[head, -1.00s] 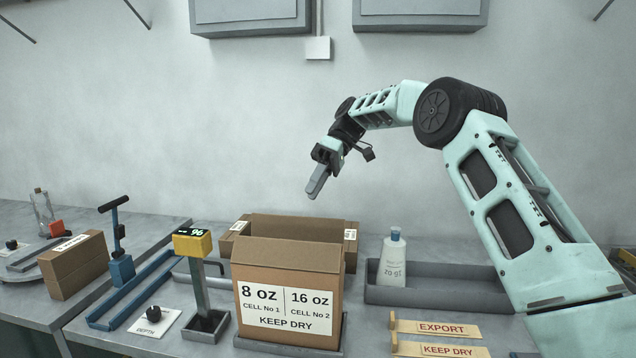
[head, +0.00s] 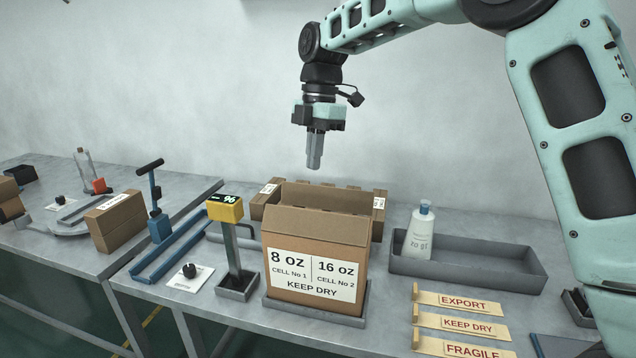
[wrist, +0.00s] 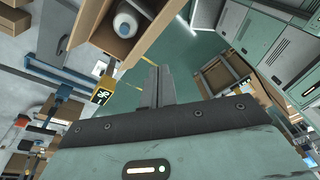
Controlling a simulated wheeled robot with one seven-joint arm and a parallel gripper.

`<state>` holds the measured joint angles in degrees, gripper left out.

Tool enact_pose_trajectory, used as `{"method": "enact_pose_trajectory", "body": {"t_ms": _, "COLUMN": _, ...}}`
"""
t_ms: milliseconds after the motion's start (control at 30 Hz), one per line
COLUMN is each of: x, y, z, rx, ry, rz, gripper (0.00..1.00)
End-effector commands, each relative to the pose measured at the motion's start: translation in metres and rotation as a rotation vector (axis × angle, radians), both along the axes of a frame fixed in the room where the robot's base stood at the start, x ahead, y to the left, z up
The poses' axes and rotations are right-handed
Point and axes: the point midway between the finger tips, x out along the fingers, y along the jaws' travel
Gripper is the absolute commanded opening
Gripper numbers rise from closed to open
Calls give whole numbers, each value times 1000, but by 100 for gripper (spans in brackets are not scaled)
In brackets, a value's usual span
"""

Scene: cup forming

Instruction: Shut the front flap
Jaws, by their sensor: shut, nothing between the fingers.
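The carton (head: 312,285) stands upright in the middle of the bench, its labelled front reading 8 oz and 16 oz. A plain brown panel at its front top edge (head: 315,224) slopes up and back from the front face. Another brown flap (head: 325,195) stands up behind it. From the head view I cannot see inside. My gripper (head: 314,162) points straight down, shut and empty, above the rear of the carton and clear of it. In the wrist view my shut fingers (wrist: 158,88) show, with a brown carton edge and a round white-topped item (wrist: 126,24) at upper left.
A yellow-headed gauge (head: 225,208) stands close left of the carton. A grey tray (head: 470,276) with a white bottle (head: 419,232) lies to the right. Label signs (head: 462,325) lie at front right. More brown cartons (head: 265,198) sit behind.

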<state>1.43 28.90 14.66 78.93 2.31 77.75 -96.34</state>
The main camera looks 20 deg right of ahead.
Motion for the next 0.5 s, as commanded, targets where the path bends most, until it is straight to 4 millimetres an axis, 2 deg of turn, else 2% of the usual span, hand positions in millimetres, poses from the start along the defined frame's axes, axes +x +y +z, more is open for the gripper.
{"method": "enact_pose_trajectory", "body": {"t_ms": 33, "x": -13, "y": 12, "z": 12, "rx": -44, "ry": -55, "rz": 146, "gripper": 0}}
{"method": "enact_pose_trajectory", "body": {"t_ms": 100, "x": -25, "y": 21, "z": 17, "rx": -97, "ry": -121, "rz": 331, "gripper": 0}}
{"method": "enact_pose_trajectory", "body": {"t_ms": 200, "x": -36, "y": 29, "z": 21, "rx": -151, "ry": -182, "rz": 522, "gripper": 0}}
{"method": "enact_pose_trajectory", "body": {"t_ms": 367, "x": -42, "y": 33, "z": 19, "rx": -182, "ry": -212, "rz": 640, "gripper": 0}}
{"method": "enact_pose_trajectory", "body": {"t_ms": 500, "x": -40, "y": 32, "z": 4, "rx": -181, "ry": -210, "rz": 643, "gripper": 0}}
